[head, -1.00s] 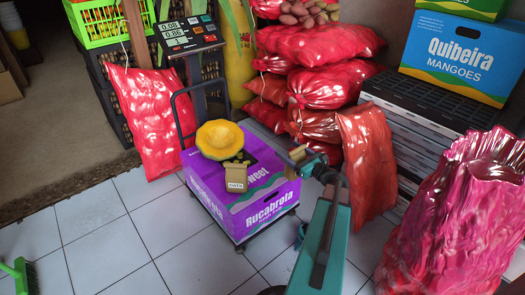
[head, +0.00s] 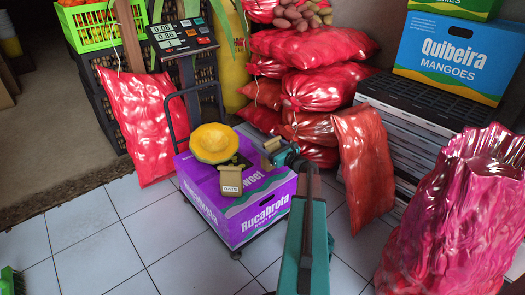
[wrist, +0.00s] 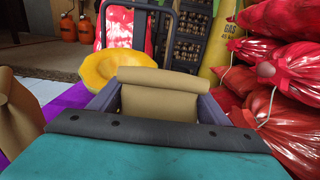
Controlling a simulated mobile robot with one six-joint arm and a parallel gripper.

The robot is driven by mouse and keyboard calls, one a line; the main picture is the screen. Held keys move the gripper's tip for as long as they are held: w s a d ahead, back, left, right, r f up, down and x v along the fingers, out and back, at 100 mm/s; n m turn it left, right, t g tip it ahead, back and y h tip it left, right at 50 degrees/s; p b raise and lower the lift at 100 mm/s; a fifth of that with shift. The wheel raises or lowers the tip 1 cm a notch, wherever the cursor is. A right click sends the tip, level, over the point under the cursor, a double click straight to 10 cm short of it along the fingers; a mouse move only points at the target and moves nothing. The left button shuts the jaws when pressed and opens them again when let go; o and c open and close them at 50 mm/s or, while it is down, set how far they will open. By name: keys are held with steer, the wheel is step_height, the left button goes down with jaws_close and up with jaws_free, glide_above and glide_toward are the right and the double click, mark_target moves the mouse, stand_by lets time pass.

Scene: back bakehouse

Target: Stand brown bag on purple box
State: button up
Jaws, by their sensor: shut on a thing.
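In the wrist view my gripper (wrist: 157,103) is shut on a brown bag (wrist: 160,98) with a rolled top, held between the grey-blue jaws. Whether this bag touches the box top I cannot tell. A second brown bag (head: 231,183), labelled OATS, stands on the box's front part, left of my gripper; it also shows at the wrist view's left edge (wrist: 14,115).
A yellow squash (head: 213,143) lies on the box behind the OATS bag. A scale column (head: 187,75) and a cart handle rise behind. Red sacks (head: 318,88) are stacked to the right. Clear tiles (head: 110,225) lie at the front left.

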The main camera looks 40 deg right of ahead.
steer(key=shift+w+f+b, duration=0.35)
steer(key=shift+f+b, duration=0.3)
steer(key=shift+f, duration=0.25)
steer(key=shift+w+f+b, duration=0.3)
steer(key=shift+f+b, duration=0.3)
steer(key=shift+f, duration=0.25)
steer(key=shift+f, duration=0.15)
steer(key=o, duration=1.8)
